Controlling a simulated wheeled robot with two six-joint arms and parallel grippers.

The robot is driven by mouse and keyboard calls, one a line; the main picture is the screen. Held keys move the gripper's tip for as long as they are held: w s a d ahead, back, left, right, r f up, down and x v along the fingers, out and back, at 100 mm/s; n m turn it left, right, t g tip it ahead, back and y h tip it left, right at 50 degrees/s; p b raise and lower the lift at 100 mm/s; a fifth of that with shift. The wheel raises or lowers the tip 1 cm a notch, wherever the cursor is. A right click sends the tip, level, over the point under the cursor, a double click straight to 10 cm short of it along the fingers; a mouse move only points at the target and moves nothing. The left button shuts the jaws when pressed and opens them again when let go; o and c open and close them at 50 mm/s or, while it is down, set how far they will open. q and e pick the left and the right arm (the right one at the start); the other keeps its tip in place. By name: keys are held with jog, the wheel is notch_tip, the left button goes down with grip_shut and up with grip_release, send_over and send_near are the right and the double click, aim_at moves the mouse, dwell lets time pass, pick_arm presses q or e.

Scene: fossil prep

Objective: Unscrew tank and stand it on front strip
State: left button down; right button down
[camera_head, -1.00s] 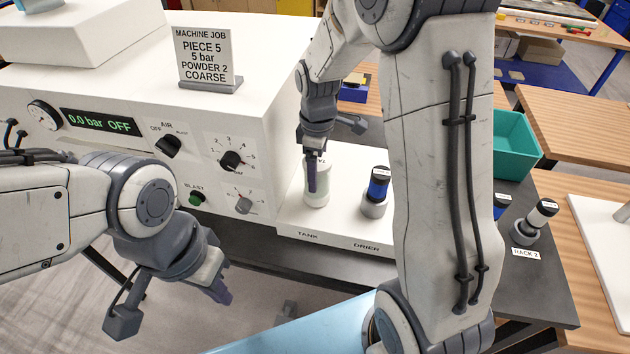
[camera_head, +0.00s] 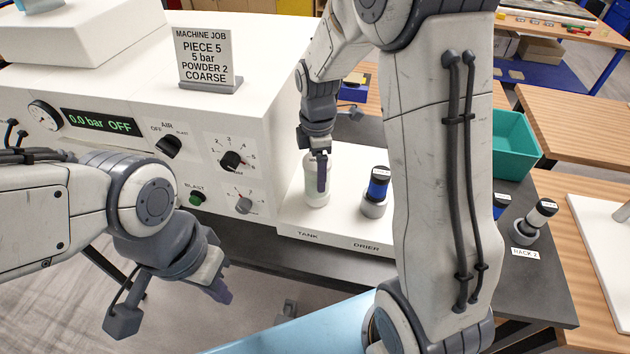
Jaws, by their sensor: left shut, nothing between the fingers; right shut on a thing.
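The tank (camera_head: 316,190) is a pale, whitish cylinder standing upright above the TANK label on the white ledge at the machine's right side. My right gripper (camera_head: 321,178) points down from above and is shut on the tank; its fingers hide part of the tank's top and front. My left gripper (camera_head: 221,291) is shut and empty, low in front of the machine and apart from it. The front strip (camera_head: 330,238) is the ledge edge bearing the TANK and DRIER labels.
A blue and grey drier (camera_head: 375,192) stands upright just right of the tank. The machine (camera_head: 150,130) has knobs and a display reading 0.0 bar OFF. A job sign (camera_head: 205,58) stands on top.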

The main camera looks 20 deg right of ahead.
jog(key=shift+r, duration=0.1)
dwell(0.4)
jog(key=n, duration=0.4)
jog(key=shift+w+n, duration=0.1)
jog(key=shift+n, duration=0.9)
jog(key=n, duration=0.3)
jog(key=shift+n, duration=1.3)
jog(key=shift+r, duration=0.1)
